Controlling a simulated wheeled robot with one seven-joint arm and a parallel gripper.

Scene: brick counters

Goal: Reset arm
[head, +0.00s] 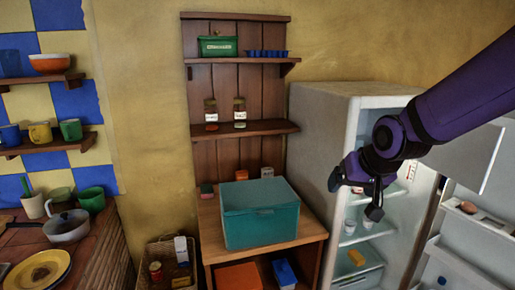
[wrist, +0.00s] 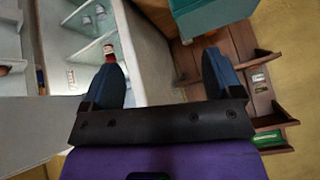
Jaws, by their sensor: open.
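My gripper (head: 354,190) is at the end of my purple arm, in front of the open fridge (head: 318,150) in the head view. Its two fingers are spread apart and nothing is between them. In the wrist view the gripper (wrist: 165,80) is also open and empty. Behind it there show the fridge side, the fridge shelves and the wooden shelf unit. My arm hides part of the fridge top and interior.
A teal box (head: 260,215) stands on a wooden cabinet (head: 310,233) left of the fridge. The fridge door (head: 470,215) is open at the right. A wooden wall shelf (head: 245,130) holds jars. A basket (head: 158,252) stands lower left, beside a counter with a pan (head: 66,228).

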